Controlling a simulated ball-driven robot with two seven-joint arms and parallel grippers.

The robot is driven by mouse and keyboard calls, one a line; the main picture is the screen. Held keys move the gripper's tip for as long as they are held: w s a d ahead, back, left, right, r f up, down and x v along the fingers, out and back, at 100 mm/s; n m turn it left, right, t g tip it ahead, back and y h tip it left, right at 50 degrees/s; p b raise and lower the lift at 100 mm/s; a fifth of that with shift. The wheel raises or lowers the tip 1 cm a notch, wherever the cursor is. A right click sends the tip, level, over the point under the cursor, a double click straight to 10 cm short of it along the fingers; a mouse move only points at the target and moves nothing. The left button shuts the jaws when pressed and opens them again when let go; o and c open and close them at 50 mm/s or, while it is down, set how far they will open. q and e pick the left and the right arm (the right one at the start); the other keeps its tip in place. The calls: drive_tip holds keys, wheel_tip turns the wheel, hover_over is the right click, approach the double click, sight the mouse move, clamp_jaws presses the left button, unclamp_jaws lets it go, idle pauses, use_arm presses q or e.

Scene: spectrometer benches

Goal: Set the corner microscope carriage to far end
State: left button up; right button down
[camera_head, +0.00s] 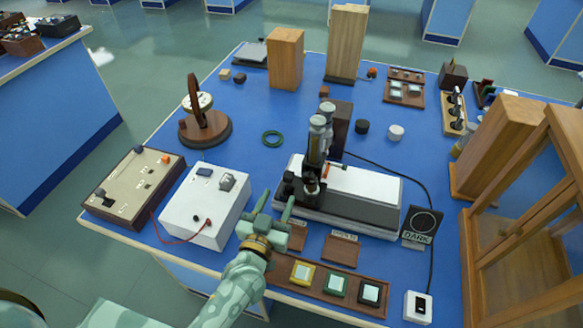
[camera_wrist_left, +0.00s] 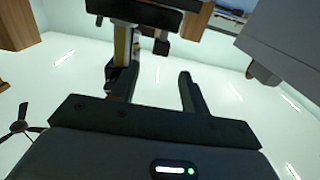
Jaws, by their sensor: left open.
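The microscope (camera_head: 318,150) stands upright on its carriage near the left end of a long white and grey bench (camera_head: 370,195) in the head view. A dark block with a knob sits at its foot. My left gripper (camera_head: 277,204) is at the bench's near left corner, its two fingers apart and pointing towards the microscope. In the left wrist view the open fingers (camera_wrist_left: 156,85) have nothing between them. The dark carriage part and a brass-coloured upright (camera_wrist_left: 122,45) show just beyond them. I cannot tell whether a finger touches the carriage. My right gripper is not in view.
A white meter box (camera_head: 205,205) stands left of my gripper. A tray of coloured samples (camera_head: 325,278) lies in front of the bench. A DARK sign (camera_head: 421,226) stands at its right end, and a wooden cabinet (camera_head: 515,230) is farther right.

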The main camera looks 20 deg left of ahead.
use_arm(q)
drive_tip(key=w+b, duration=0.1)
drive_tip(key=w, duration=1)
drive_tip(key=shift+d+f+b, duration=0.1)
drive_tip(key=shift+d+b, duration=0.05)
drive_tip(key=shift+b, duration=0.25)
clamp_jaws()
